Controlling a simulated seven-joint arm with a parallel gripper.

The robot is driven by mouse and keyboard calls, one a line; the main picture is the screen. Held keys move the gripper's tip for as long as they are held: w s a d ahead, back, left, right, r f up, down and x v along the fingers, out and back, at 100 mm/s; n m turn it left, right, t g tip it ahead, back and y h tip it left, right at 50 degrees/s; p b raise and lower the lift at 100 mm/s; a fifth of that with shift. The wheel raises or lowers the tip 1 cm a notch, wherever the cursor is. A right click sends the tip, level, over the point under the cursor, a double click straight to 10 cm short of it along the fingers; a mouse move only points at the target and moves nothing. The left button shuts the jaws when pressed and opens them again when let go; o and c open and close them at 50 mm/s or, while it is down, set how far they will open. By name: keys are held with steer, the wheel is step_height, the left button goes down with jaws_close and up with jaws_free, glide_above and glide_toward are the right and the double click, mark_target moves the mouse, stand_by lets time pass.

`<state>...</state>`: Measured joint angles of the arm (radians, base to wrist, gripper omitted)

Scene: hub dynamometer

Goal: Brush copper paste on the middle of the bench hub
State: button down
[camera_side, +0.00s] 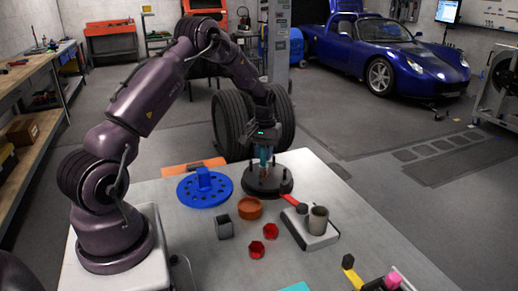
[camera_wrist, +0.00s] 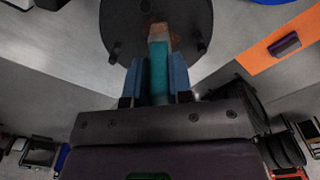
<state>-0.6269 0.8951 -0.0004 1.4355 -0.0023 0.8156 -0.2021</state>
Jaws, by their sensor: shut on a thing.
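My gripper (camera_side: 264,150) points down over the dark round bench hub (camera_side: 284,187) and is shut on a brush with a teal handle (camera_wrist: 158,80). In the wrist view, the handle is between the two blue fingers of my gripper (camera_wrist: 157,72). The brush's copper-coloured tip lies over the middle of the dark hub (camera_wrist: 120,30). Whether the tip touches the hub, and whether the colour is paste on the hub or the bristles, I cannot tell. In the side view, an orange-brown round dish (camera_side: 249,209) sits just in front of the hub.
A blue disc with holes (camera_side: 205,191) lies left of the hub. A grey cube (camera_side: 224,228), two red pieces (camera_side: 264,240), and a light block with a grey cup (camera_side: 318,222) stand nearer on the table. Tyres (camera_side: 232,125) stand behind the table.

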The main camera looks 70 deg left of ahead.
steer(key=shift+w, duration=2.4)
steer(key=shift+s, duration=3.25)
steer(key=shift+a, duration=0.35)
steer(key=shift+w+a, duration=0.2)
steer(key=shift+w, duration=3.1)
steer(key=shift+s, duration=3.4)
step_height(320, 180, up, 8)
steer(key=shift+w, duration=0.15)
steer(key=shift+r, duration=0.1)
